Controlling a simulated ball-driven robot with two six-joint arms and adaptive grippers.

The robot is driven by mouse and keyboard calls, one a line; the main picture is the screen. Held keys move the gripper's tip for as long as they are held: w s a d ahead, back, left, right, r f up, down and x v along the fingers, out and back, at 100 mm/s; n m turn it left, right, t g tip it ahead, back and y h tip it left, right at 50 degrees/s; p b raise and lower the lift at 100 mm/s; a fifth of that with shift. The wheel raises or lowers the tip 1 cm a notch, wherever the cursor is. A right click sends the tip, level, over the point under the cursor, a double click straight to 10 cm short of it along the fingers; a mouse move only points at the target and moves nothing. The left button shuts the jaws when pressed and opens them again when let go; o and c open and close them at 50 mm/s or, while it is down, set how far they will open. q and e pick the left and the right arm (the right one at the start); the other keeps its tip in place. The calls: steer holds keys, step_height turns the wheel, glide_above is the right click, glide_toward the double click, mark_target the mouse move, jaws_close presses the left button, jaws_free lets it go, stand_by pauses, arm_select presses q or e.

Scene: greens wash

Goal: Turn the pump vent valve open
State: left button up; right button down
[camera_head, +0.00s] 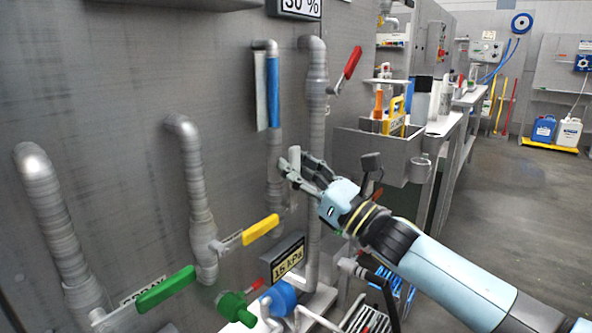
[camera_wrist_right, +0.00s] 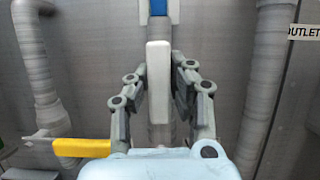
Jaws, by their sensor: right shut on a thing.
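A white upright lever handle (camera_head: 294,160) stands in front of a grey vertical pipe on the wall. My right gripper (camera_head: 291,172) is shut on this white handle. In the right wrist view the white handle (camera_wrist_right: 158,80) stands upright between the two fingers of my right gripper (camera_wrist_right: 161,100). No label naming the pump vent valve is readable, so I cannot tell from markings alone that this is it. The valve body behind the handle is mostly hidden. My left gripper is not in view.
A yellow lever (camera_head: 260,229), a green lever (camera_head: 166,289) and a red lever (camera_head: 352,62) sit on neighbouring pipes. A blue strip (camera_head: 273,88) is above the gripper. A "16 kPa" display (camera_head: 289,262) is below. A grey trough (camera_head: 375,153) stands right of the pipes.

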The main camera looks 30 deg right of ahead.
steer(key=shift+f, duration=0.15)
steer(key=c, duration=1.2)
jaws_free()
steer(key=shift+o, duration=0.2)
steer(key=shift+s, duration=0.1)
steer(key=v, duration=1.2)
steer(key=shift+a, duration=0.1)
